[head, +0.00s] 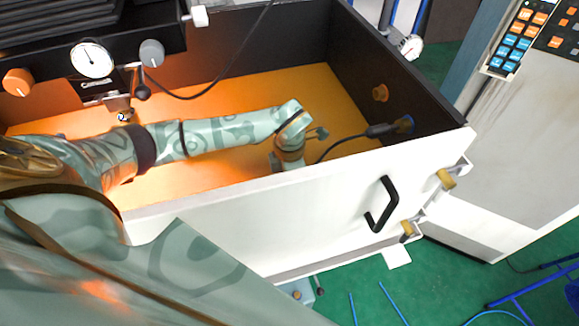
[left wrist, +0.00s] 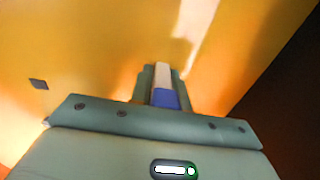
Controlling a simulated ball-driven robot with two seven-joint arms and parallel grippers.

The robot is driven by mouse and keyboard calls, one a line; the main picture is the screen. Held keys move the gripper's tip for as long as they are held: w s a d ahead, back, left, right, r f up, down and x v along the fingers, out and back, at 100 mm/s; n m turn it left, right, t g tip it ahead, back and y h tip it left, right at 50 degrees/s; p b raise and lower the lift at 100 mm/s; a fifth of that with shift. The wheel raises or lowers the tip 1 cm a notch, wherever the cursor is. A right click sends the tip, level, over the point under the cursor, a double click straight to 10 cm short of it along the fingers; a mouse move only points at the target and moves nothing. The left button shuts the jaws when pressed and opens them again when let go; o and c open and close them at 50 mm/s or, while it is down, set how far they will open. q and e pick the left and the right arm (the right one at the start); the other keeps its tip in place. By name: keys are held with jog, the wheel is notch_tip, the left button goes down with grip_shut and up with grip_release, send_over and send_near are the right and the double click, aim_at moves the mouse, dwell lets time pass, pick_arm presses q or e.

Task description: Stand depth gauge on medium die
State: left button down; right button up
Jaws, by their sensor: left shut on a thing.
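My left gripper (left wrist: 160,82) is shut on a narrow thing with a blue part and a cream part (left wrist: 164,98), seen between the fingers in the left wrist view. I cannot tell for sure whether it is the depth gauge. In the head view my left arm reaches into the machine box, and the left gripper (head: 289,160) points down, its tips hidden behind the white front wall. I can make out no medium die in either view. My right gripper is not in view.
The box has an orange-lit floor (head: 225,185), dark walls and a white front panel (head: 300,215) with a black handle (head: 381,204). A black cable (head: 350,140) runs to the right wall. A dial (head: 92,60) and knobs sit at upper left. A small dark square (left wrist: 38,84) lies on the floor.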

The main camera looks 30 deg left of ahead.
pick_arm(q)
jog(key=shift+f, duration=0.1)
jog(key=c, duration=1.3)
grip_release()
jog(key=shift+c, duration=0.2)
notch_tip(320, 180, up, 8)
jog(key=shift+f, duration=0.1)
